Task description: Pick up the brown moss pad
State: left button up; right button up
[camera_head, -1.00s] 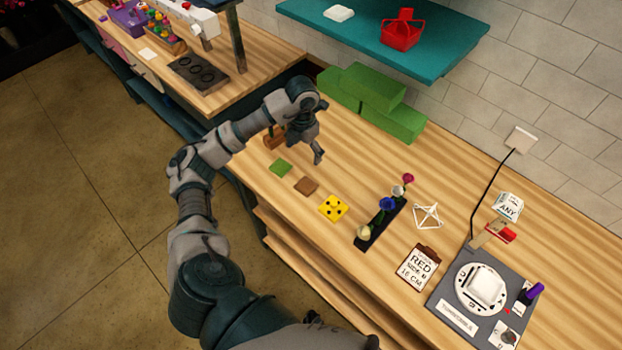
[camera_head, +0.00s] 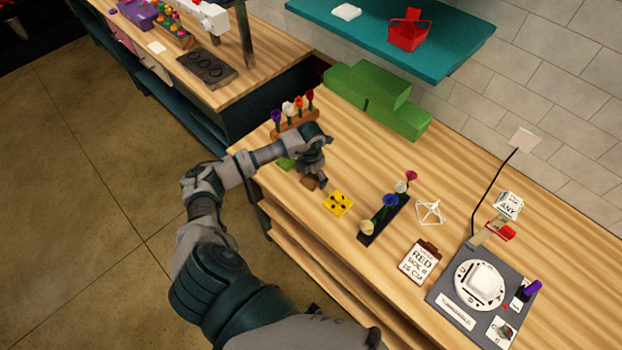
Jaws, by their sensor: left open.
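The brown moss pad (camera_head: 309,183) lies flat on the wooden counter, between the green pad (camera_head: 285,165) and the yellow pad with dark spots (camera_head: 338,203). My left gripper (camera_head: 318,182) is open, with its fingers pointing down at the brown pad, and covers part of it. I cannot tell whether the fingers touch the pad. The gripper and wrist also hide part of the green pad. My right gripper is not in view.
A wooden rack with several flowers (camera_head: 295,122) stands behind my left wrist. A dark flower holder (camera_head: 384,220) stands to the right of the yellow pad. Green blocks (camera_head: 377,100) sit at the back. Bare counter lies between the blocks and the flower holder.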

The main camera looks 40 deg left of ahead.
pick_arm(q)
jog(key=c, duration=0.9)
jog(key=shift+r, duration=0.1)
